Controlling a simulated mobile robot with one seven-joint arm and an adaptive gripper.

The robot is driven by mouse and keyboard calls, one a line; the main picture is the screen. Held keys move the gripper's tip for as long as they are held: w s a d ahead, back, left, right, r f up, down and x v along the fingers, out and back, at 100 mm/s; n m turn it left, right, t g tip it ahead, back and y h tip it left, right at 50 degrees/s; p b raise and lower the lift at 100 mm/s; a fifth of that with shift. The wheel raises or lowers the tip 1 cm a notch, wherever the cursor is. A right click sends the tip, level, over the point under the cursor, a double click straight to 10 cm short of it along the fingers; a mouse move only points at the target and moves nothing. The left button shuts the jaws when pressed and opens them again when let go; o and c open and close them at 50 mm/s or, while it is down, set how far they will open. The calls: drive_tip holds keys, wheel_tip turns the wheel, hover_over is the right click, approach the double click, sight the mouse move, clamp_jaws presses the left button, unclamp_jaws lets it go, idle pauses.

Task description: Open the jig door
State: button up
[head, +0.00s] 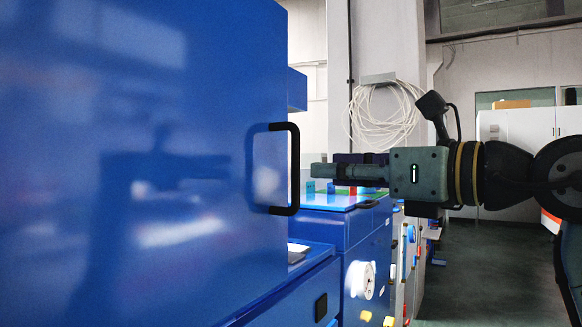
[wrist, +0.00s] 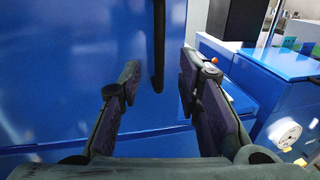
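The jig door (head: 150,150) is a large glossy blue panel filling the left of the head view; it also fills the left of the wrist view (wrist: 60,60). It looks shut. Its black, upright bar handle (head: 295,165) stands out at the door's right edge. My gripper (head: 314,171) points left at the handle's middle, its tips just right of the bar with a small gap. In the wrist view my gripper (wrist: 160,70) is open and empty, and the handle (wrist: 158,30) appears between the two fingers, not gripped.
A blue bench (head: 340,215) with small coloured parts on top stands beyond the handle. A white round dial (head: 361,279) is on its front. A coil of white cable (head: 385,115) hangs on the wall behind. The dark floor (head: 465,265) below my arm is clear.

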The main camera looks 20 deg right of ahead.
sight(299, 169)
drive_tip(key=p+x, duration=0.1)
drive_tip(key=x, duration=0.7)
clamp_jaws()
idle(0.7)
